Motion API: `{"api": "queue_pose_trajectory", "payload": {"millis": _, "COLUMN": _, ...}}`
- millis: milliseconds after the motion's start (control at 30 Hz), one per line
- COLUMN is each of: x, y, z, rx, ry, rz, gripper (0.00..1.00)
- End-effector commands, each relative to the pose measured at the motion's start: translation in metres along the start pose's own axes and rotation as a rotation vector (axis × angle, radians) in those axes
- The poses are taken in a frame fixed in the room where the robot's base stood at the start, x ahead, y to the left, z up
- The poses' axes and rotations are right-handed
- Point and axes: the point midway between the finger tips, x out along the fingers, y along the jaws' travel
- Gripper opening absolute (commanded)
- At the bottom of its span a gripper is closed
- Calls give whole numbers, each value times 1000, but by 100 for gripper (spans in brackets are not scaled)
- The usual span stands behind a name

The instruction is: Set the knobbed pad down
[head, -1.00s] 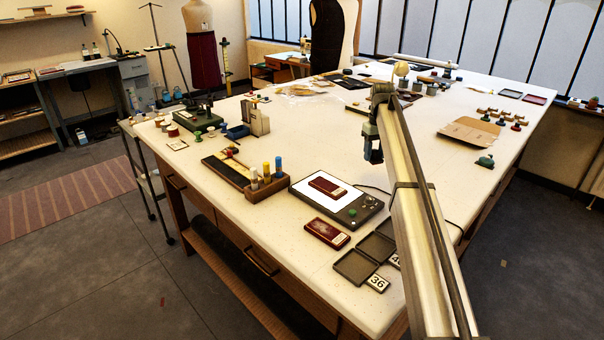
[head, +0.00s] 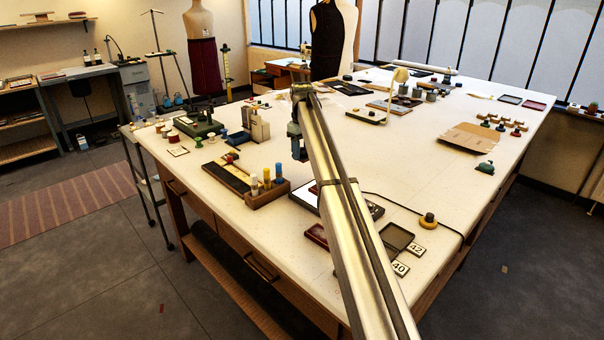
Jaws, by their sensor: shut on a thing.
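My gripper (head: 299,148) hangs above the middle of the white table (head: 400,170), pointing down, behind the box of coloured bottles as I look. Its jaws are shut on the knobbed pad, but the pad is too small and dark here to tell apart from the fingers. I cannot make out a gap or contact between it and the table. A teal knobbed piece (head: 485,167) stands at the right side of the table. A yellow-knobbed round piece (head: 428,221) stands near the front right edge, by the black cable.
An open dark tin (head: 396,238) and number cards (head: 400,268) lie in front. A cardboard piece (head: 467,138) lies right; the table's centre right is clear.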

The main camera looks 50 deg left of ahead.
Motion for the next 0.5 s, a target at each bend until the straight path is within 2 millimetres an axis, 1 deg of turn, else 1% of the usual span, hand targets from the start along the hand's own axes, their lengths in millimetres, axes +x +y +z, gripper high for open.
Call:
{"api": "queue_pose_trajectory", "payload": {"millis": 33, "x": 10, "y": 0, "z": 1, "rx": 0, "ry": -1, "rz": -1, "gripper": 20}}
{"api": "queue_pose_trajectory", "payload": {"millis": 100, "x": 22, "y": 0, "z": 1, "rx": 1, "ry": -2, "rz": -1, "gripper": 20}}
{"api": "queue_pose_trajectory", "payload": {"millis": 200, "x": 36, "y": 0, "z": 1, "rx": 1, "ry": -1, "rz": -1, "gripper": 20}}
{"api": "queue_pose_trajectory", "payload": {"millis": 367, "x": 47, "y": 0, "z": 1, "rx": 2, "ry": 0, "rz": 0, "gripper": 20}}
{"api": "queue_pose_trajectory", "payload": {"millis": 500, "x": 62, "y": 0, "z": 1, "rx": 2, "ry": -1, "rz": -1, "gripper": 20}}
